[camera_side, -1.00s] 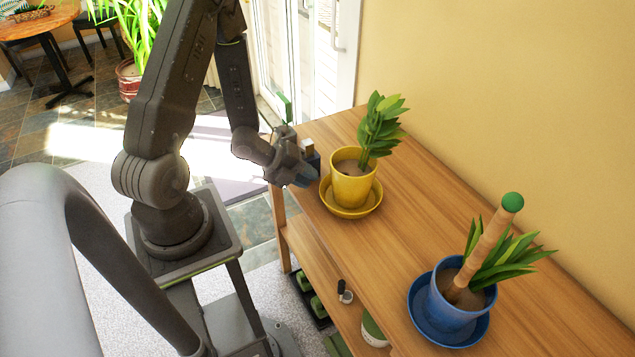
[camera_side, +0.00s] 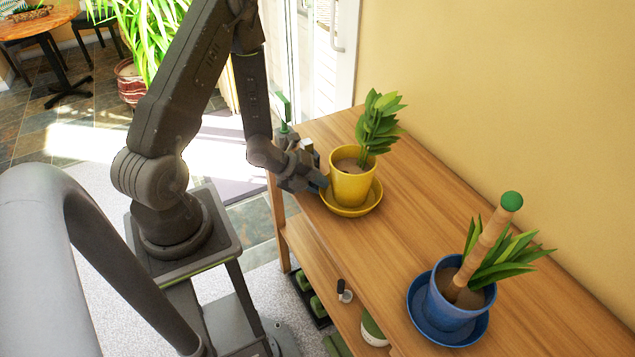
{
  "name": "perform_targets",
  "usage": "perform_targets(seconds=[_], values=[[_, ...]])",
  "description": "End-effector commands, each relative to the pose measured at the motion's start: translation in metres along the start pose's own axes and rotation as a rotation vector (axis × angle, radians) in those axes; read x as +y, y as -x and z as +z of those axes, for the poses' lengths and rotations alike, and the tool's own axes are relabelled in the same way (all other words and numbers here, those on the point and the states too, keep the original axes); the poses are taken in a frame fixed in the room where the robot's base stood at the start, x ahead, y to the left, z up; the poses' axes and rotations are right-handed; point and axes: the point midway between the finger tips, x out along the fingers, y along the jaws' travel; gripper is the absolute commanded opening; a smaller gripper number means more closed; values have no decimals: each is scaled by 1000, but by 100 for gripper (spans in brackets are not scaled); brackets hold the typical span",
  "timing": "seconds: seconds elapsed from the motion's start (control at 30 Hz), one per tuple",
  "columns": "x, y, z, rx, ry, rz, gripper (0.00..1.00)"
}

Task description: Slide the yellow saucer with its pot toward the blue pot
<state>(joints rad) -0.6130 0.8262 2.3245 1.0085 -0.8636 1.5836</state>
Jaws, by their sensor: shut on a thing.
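The yellow saucer (camera_side: 352,211) lies on the wooden bench near its far end, with the yellow pot (camera_side: 352,187) upright on it. A leafy green plant (camera_side: 379,128) grows in that pot. My gripper (camera_side: 321,184) is at the left rim of the saucer, low beside the pot, and is shut on the rim. The fingertips are small and partly merge with the rim in this view. The blue pot (camera_side: 456,309) stands on a blue saucer (camera_side: 424,321) nearer the camera, to the right.
The bench top between the two saucers (camera_side: 400,230) is clear. A bamboo stick with a green cap (camera_side: 511,202) leans up out of the blue pot. The wall (camera_side: 530,90) runs along the bench's right side. A lower shelf (camera_side: 317,265) holds small items.

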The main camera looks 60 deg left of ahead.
Motion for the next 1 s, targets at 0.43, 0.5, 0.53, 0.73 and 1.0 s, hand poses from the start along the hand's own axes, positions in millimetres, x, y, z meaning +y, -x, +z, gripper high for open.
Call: perform_targets(seconds=[0.43,0.5,0.53,0.73,1.0], values=[[0,-2,-5,1,7,3,0],[-2,-3,-10,3,7,4,0],[-2,-4,-13,4,6,4,0],[-7,-10,-37,13,0,6,0],[-14,-18,-66,13,-3,7,0]])
